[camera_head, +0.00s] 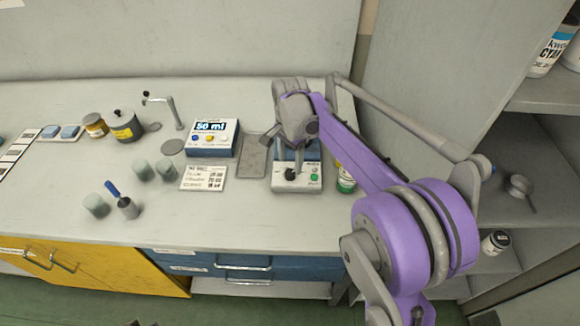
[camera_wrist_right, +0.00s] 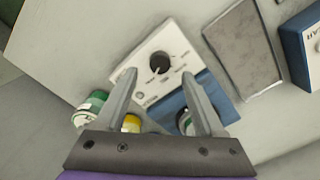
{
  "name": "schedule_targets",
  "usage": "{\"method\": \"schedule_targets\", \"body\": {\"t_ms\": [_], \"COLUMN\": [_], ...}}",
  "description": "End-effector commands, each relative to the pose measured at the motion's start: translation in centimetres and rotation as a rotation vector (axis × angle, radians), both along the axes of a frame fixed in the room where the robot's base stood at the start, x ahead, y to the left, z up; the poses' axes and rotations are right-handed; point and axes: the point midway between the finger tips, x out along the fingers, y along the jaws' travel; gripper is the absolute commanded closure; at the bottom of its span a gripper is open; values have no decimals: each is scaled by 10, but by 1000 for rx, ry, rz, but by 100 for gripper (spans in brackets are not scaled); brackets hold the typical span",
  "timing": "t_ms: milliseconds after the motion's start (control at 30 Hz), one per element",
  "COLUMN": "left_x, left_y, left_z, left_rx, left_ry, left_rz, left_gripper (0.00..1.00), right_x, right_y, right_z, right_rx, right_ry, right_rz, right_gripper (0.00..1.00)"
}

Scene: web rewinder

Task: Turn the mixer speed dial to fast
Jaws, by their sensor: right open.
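The mixer (camera_head: 298,187) is a white-topped, blue-backed box near the front edge of the bench. My right gripper (camera_head: 290,160) is over the mixer, pointing down. In the wrist view its two fingers (camera_wrist_right: 158,78) are spread apart with nothing between them, and the dial shows just beyond the tips. My left gripper is not in view.
A grey flat plate (camera_head: 252,156) lies left of the mixer, beside a blue-and-white 50 ml box (camera_head: 211,138) and a printed card (camera_head: 203,178). A green-labelled jar (camera_head: 346,181) stands close on the right.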

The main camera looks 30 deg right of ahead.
Motion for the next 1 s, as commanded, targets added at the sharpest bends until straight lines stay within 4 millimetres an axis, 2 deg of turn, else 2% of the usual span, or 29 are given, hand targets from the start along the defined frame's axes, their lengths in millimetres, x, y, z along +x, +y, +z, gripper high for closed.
{"method": "schedule_targets", "body": {"t_ms": [100,333,500,1000], "left_x": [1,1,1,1], "left_y": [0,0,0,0], "left_z": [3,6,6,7], "left_rx": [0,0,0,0], "left_ry": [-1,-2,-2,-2], "left_rz": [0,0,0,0], "left_gripper": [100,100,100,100], "right_x": [0,0,0,-2], "right_y": [0,0,0,1], "right_z": [26,58,65,65], "right_rx": [0,0,0,-1], "right_ry": [0,0,0,-2], "right_rz": [0,0,0,9], "right_gripper": [29,29,29,29]}}
